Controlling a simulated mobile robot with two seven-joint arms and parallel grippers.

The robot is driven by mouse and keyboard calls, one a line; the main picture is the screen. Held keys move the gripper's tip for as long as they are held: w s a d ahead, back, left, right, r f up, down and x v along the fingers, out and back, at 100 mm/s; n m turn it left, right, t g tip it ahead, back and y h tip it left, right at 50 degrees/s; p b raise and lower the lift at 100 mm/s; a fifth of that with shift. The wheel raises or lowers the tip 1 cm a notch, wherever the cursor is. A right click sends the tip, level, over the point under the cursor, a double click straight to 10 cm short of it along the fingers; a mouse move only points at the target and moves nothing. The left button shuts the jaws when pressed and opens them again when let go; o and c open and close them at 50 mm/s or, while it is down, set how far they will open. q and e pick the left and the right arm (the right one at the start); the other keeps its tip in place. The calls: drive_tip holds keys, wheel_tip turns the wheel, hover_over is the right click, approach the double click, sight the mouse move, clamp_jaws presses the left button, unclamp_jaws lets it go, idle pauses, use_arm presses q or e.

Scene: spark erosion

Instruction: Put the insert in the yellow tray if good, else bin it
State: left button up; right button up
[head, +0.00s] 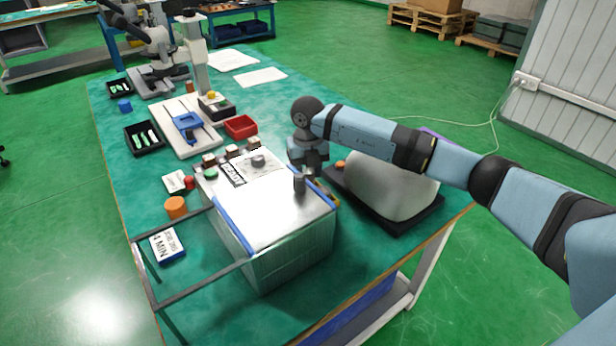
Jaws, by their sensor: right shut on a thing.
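My right gripper (312,168) points down at the back right edge of the white-topped metal box (285,207). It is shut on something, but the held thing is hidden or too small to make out. A dark grey cylinder (299,184) shows just below and left of it, on or above the box top; I cannot tell whether they touch. I cannot pick out the insert or a yellow tray. A small red tray (241,127) stands behind the box; I cannot tell whether it is the bin. My left gripper is not in view.
A black tray (133,147) with several pale and green pieces stands at the left. A blue part sits on a fixture plate (178,112). A grey rounded cover on a black base (402,222) stands right. A grey frame (203,286) and orange cylinder (176,208) stand front left.

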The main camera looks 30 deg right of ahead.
sight(308, 170)
drive_tip(key=shift+f, duration=0.9)
drive_tip(key=shift+f, duration=0.1)
drive_tip(key=shift+f, duration=0.15)
drive_tip(key=o, duration=1.1)
wheel_tip(308, 170, up, 12)
drive_tip(key=p, duration=0.1)
drive_tip(key=shift+r, duration=0.2)
